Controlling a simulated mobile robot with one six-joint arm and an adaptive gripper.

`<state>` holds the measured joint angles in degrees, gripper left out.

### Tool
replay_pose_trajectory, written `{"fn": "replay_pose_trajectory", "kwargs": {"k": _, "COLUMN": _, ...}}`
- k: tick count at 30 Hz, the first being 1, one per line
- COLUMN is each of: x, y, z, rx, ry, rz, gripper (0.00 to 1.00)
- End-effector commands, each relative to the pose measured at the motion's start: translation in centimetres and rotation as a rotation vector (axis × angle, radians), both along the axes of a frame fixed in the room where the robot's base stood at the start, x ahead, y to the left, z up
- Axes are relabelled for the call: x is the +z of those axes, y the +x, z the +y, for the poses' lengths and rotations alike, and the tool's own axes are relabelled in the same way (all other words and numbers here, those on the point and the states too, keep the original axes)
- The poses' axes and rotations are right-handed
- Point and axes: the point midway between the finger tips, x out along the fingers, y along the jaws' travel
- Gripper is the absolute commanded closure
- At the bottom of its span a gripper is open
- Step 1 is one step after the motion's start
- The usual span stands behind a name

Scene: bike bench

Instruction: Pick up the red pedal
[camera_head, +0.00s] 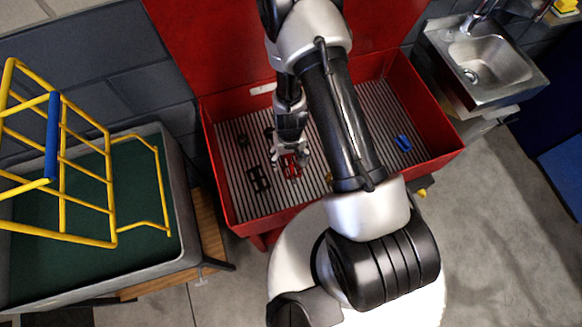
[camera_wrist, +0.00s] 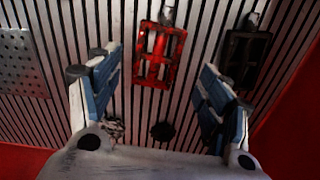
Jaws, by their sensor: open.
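The red pedal (camera_head: 291,167) lies on the striped floor of the red tray (camera_head: 222,187), below and just beside my gripper (camera_head: 291,158) in the head view. In the wrist view the red pedal (camera_wrist: 160,54) lies ahead of my fingertips and roughly centred between them. My gripper (camera_wrist: 156,72) is open, with one finger on each side, and nothing is between the fingers. It hovers over the tray; the exact height above the pedal is hard to tell.
A black pedal (camera_head: 258,179) lies left of the red one; it shows at right in the wrist view (camera_wrist: 243,55). A blue item (camera_head: 403,143) lies at the tray's right. A sink (camera_head: 487,62) stands back right, and a yellow rack (camera_head: 62,205) stands at left.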

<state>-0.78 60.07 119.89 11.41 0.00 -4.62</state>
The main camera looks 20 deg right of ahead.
Motion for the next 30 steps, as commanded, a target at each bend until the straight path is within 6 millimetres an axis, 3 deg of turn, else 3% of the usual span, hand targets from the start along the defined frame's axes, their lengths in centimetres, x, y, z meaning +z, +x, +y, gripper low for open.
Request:
{"fn": "replay_pose_trajectory", "kwargs": {"k": 9, "x": -4.2, "y": -0.1, "z": -0.4, "rx": 0.000, "ry": 0.000, "rz": 0.001, "gripper": 0.28}}
{"fn": "replay_pose_trajectory", "kwargs": {"k": 19, "x": -4.4, "y": -0.1, "z": -0.4, "rx": 0.000, "ry": 0.000, "rz": 0.001, "gripper": 0.28}}
{"fn": "replay_pose_trajectory", "kwargs": {"k": 30, "x": -4.4, "y": -0.1, "z": -0.4, "rx": 0.000, "ry": 0.000, "rz": 0.001, "gripper": 0.53}}
